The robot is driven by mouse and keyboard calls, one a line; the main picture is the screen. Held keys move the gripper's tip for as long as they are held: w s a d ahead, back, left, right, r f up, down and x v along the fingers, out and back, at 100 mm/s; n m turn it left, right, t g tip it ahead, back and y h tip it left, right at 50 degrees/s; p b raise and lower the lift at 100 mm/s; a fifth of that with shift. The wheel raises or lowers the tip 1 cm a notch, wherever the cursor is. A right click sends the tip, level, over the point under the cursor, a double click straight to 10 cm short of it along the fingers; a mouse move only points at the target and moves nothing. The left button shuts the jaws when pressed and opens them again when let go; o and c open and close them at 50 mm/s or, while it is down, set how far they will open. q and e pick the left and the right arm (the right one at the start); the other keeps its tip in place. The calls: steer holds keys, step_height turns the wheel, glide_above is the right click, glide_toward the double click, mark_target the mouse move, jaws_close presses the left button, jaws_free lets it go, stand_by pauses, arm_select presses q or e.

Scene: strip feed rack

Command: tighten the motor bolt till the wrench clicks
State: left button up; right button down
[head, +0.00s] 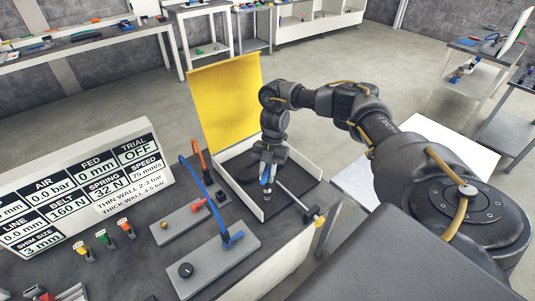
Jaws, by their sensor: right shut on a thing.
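My right gripper (267,177) points down inside the open white-walled bay and is shut on the wrench (298,199). The wrench's thin grey shaft slants from the gripper to the lower right and ends over the bay's front right corner near a yellow and black end piece (319,221). A small grey round part (267,195) shows just below the fingertips. I cannot tell whether it is the wrench's socket or the motor bolt. The motor is not clearly seen. My left gripper is not in view.
A yellow cover (226,98) stands raised behind the bay (259,212). A readout board (82,190) shows trial OFF, belt 160 N and spring 32 N.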

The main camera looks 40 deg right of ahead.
steer(key=shift+f+b, duration=0.85)
steer(key=shift+f, duration=0.35)
steer(key=shift+r, duration=0.1)
steer(key=shift+m+p, duration=0.3)
steer(key=shift+p, duration=0.1)
steer(key=shift+m+t+p, duration=0.7)
steer(key=shift+m+p, duration=0.9)
steer(key=shift+p, duration=0.45)
steer(key=shift+m+y+p, duration=0.3)
steer(key=shift+b, duration=0.3)
